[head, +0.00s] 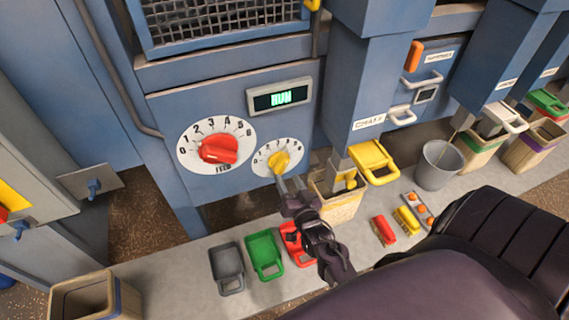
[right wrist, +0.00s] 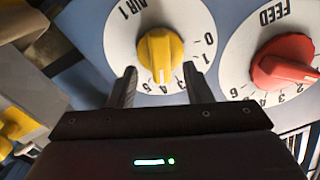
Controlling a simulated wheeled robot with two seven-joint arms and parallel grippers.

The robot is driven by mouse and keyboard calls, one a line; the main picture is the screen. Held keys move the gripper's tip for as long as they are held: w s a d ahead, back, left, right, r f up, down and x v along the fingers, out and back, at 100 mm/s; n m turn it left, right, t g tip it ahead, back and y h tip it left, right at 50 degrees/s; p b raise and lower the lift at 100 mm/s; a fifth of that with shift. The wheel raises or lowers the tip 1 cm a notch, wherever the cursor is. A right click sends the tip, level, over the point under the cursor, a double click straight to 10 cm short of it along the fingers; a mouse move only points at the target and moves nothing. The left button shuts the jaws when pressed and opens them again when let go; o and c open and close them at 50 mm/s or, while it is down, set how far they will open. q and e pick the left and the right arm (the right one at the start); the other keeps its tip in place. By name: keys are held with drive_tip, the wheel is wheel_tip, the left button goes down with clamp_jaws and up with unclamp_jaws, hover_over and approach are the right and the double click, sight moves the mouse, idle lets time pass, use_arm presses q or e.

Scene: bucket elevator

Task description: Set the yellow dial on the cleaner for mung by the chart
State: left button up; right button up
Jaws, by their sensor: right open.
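The yellow dial (head: 279,162) sits on a white round scale on the blue cleaner panel (head: 235,105), right of the larger red dial (head: 218,149). In the right wrist view the yellow dial (right wrist: 160,52) shows upside down under the label AIR 1. Its pointer end appears close to the 4, but I cannot read it exactly. My right gripper (head: 289,184) is open just in front of the yellow dial's lower edge. In the right wrist view its two fingers (right wrist: 159,82) stand apart, one on each side of the pointer, with nothing gripped. I make out no chart.
A lit display (head: 280,96) reads RUN. Below the panel stand grey (head: 227,268), green (head: 265,255) and red (head: 298,243) trays. A wooden bin (head: 335,205) and a yellow-handled chute (head: 372,161) are close on the right, with a grey bucket (head: 438,164) beyond.

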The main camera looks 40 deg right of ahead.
drive_tip(key=v, duration=0.3)
drive_tip(key=shift+p, duration=0.4)
